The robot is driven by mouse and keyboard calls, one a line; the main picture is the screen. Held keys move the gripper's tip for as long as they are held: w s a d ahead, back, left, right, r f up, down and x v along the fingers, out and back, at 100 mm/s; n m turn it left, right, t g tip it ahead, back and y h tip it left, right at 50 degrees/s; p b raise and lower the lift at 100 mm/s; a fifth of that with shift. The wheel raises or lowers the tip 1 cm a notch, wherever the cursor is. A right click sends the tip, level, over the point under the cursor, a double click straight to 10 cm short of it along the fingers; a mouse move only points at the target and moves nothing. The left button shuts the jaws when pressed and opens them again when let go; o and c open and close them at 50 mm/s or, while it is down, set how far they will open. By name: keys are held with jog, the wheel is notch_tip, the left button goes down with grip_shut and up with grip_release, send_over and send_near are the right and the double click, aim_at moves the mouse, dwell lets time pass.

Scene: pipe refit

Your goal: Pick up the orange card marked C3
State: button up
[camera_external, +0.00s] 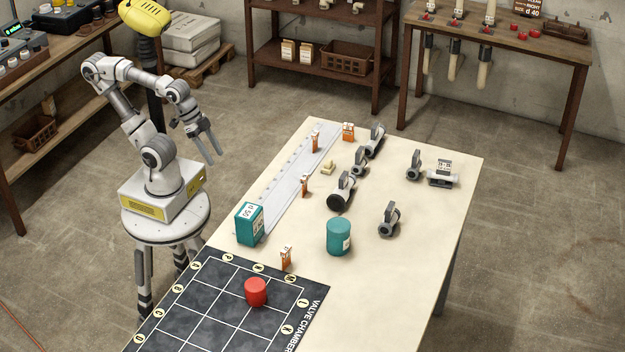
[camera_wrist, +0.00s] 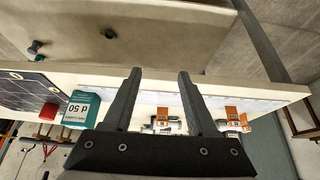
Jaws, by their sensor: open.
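Several small orange cards stand on the table in the external view: one at the far end (camera_external: 348,131), one near the pale strip's far end (camera_external: 315,141), one beside the strip's middle (camera_external: 305,184), and one by the dark grid (camera_external: 286,258). Their marks are too small to read, so I cannot tell which is C3. My gripper (camera_external: 212,150) is open and empty, in the air left of the table, apart from every card. In the wrist view, my gripper's fingers (camera_wrist: 159,73) are spread; one orange card (camera_wrist: 163,113) shows between them and another (camera_wrist: 232,114) lies to the right.
A teal box (camera_external: 249,224) stands near the strip's near end. A teal cylinder (camera_external: 339,237) and a red cylinder (camera_external: 256,292) stand nearby, the red one on the dark grid mat (camera_external: 205,292). Several grey pipe valves (camera_external: 342,192) occupy the table's middle and far part.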

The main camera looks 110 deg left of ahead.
jog(key=w+r+n+g+h+p, duration=0.1)
jog(key=w+r+n+h+p, duration=0.3)
jog(key=w+n+p, duration=0.5)
jog(key=w+a+r+n+t+h+p, duration=0.25)
jog(key=w+a+n+p, duration=0.25)
jog(key=w+a+n, duration=0.3)
jog(key=n+t+y+p, duration=0.6)
jog(key=n+y, duration=0.2)
jog(key=n, duration=1.2)
send_near(348, 128)
jog(key=shift+h, duration=0.25)
jog(key=x, duration=0.8)
jog(key=a+x, duration=0.1)
jog(key=x, duration=0.4)
jog(key=shift+a+r, duration=0.1)
jog(key=shift+r, duration=0.05)
